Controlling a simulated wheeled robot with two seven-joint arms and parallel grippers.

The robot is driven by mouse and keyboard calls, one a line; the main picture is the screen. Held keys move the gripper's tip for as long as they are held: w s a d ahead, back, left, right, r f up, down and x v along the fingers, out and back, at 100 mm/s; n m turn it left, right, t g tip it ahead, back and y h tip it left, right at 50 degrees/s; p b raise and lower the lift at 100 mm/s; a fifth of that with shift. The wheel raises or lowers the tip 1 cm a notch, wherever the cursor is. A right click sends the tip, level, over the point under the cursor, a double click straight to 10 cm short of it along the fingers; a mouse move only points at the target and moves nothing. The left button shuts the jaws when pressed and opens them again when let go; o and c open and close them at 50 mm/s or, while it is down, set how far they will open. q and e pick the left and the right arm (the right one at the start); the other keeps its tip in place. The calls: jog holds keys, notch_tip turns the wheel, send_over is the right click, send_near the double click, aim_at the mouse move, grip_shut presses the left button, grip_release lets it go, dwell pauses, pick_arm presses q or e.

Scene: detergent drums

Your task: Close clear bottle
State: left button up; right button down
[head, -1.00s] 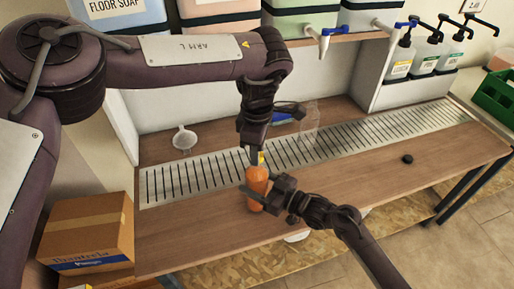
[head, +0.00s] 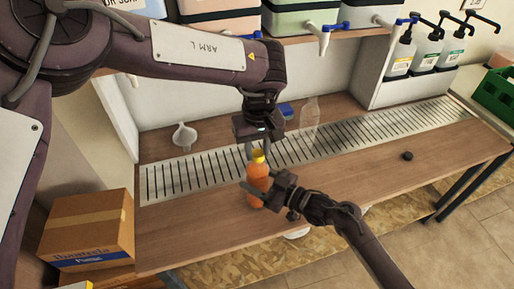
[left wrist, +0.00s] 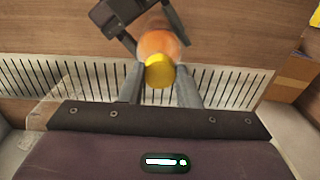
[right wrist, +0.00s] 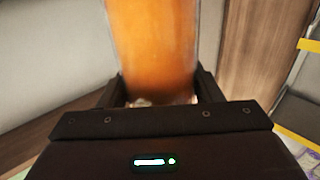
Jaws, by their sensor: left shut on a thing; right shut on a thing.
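A bottle filled with orange liquid (head: 256,186) stands upright near the front of the wooden counter, with a yellow cap (head: 258,157) at its top. My left gripper (head: 258,152) points down from above and is shut on the yellow cap, which also shows between its fingers in the left wrist view (left wrist: 160,72). My right gripper (head: 264,190) is shut on the bottle's body from the right; the orange body fills the space between its fingers in the right wrist view (right wrist: 152,50). An empty clear bottle (head: 309,115) stands farther back by the drain grate.
A metal drain grate (head: 200,172) runs along the counter. A white funnel (head: 184,136) stands at the back left, a blue item (head: 287,110) behind my left gripper. A small black round piece (head: 407,156) lies at right. A cardboard box (head: 88,228) is at left.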

pick_arm(q)
jog(key=shift+r+m, duration=0.1)
jog(key=shift+m, duration=0.7)
jog(key=o, duration=0.9)
jog(key=shift+a+r, duration=0.1)
jog(key=shift+r, duration=2.15)
